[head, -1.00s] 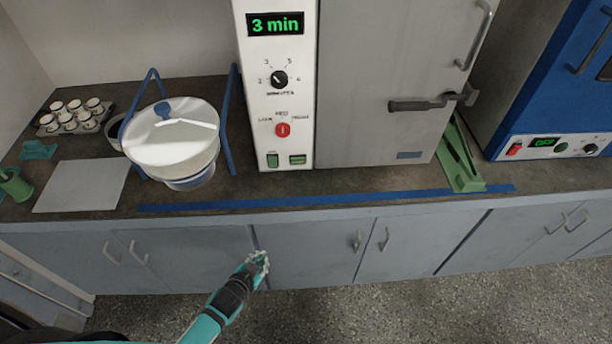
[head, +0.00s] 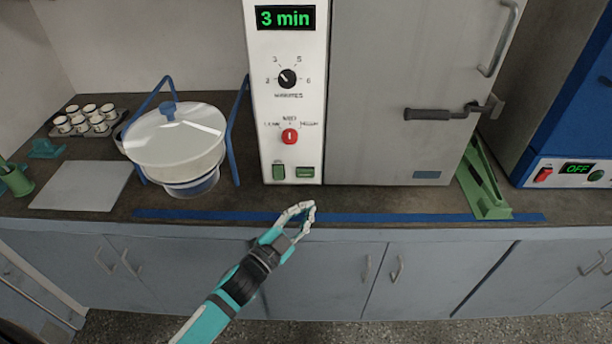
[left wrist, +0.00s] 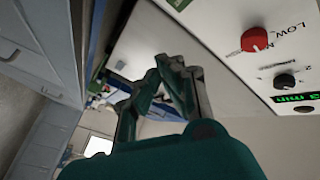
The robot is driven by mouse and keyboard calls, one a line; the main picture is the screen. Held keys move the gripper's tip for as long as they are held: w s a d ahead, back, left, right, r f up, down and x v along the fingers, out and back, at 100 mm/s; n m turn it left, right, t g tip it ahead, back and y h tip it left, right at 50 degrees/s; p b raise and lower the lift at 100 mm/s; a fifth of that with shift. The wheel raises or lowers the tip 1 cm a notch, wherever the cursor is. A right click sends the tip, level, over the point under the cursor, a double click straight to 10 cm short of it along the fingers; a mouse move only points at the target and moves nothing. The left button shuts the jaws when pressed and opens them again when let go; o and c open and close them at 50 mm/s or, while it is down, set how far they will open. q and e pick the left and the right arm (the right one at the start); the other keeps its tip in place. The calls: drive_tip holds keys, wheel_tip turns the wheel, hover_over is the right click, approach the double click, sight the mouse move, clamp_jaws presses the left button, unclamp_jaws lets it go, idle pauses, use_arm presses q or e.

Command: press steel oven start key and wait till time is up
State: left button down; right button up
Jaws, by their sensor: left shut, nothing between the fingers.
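The steel oven (head: 395,90) stands at the back of the counter with its grey door shut and the handle lever level. Its white panel (head: 264,110) has a display (head: 286,18) reading "3 min", a black minutes knob (head: 287,79), a red knob (head: 290,136) and two green keys at the bottom, one on the left (head: 279,172) and one on the right (head: 305,172). Their labels are too small to read. My left gripper (head: 303,207) is shut and empty, in front of and below the keys, apart from them. In the left wrist view the red knob (left wrist: 255,39) shows.
A white sieve pan with lid (head: 175,145) in a blue frame stands left of the oven. A green wedge-shaped stand (head: 485,185) is at its right. A blue oven (head: 570,100) reads "OFF". Blue tape (head: 400,217) runs along the counter's front edge.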

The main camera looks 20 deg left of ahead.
sight(305, 174)
use_arm(q)
drive_tip(key=w, duration=0.2)
drive_tip(key=w+a+b, duration=0.1)
drive_tip(key=w, duration=0.1)
drive_tip(key=w+a+b, duration=0.1)
drive_tip(key=w, duration=0.2)
drive_tip(key=shift+f, duration=0.1)
drive_tip(key=shift+w+a, duration=0.25)
drive_tip(key=shift+w, duration=0.5)
use_arm(e)
wheel_tip(305, 174, down, 2)
drive_tip(key=shift+d+f, duration=0.1)
drive_tip(key=shift+f, duration=0.05)
drive_tip(key=shift+a, duration=0.2)
use_arm(q)
drive_tip(key=shift+w, duration=0.1)
idle(0.4)
drive_tip(key=shift+w+a, duration=0.1)
drive_tip(key=shift+w, duration=0.2)
